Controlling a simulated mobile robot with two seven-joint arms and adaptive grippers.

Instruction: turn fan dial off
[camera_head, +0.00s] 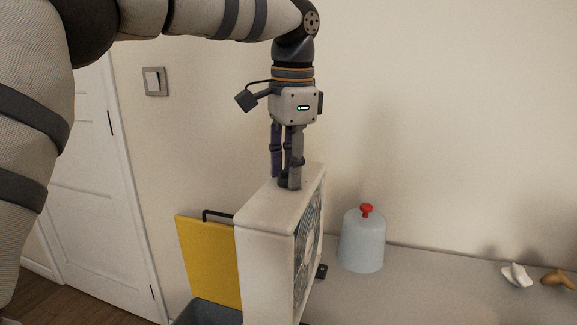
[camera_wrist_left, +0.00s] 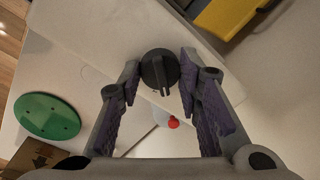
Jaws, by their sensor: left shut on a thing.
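A white box fan (camera_head: 265,215) stands upright on the counter, its grille facing right in the head view. Its black round dial (camera_wrist_left: 159,70) with a raised ridge sits on the top face, between my left fingers in the left wrist view. In the head view the dial is mostly hidden by the fingers. My left gripper (camera_head: 290,183) comes down from above, with its fingertips (camera_wrist_left: 160,67) at the two sides of the dial, shut on it. My right gripper is in neither view.
A pale cloche with a red knob (camera_head: 362,240) stands right of the fan. A yellow panel (camera_head: 208,258) is on its left. White and brown pieces (camera_head: 516,275) lie at the far right. A green disc (camera_wrist_left: 47,117) shows in the wrist view. The counter (camera_head: 430,290) is mostly clear.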

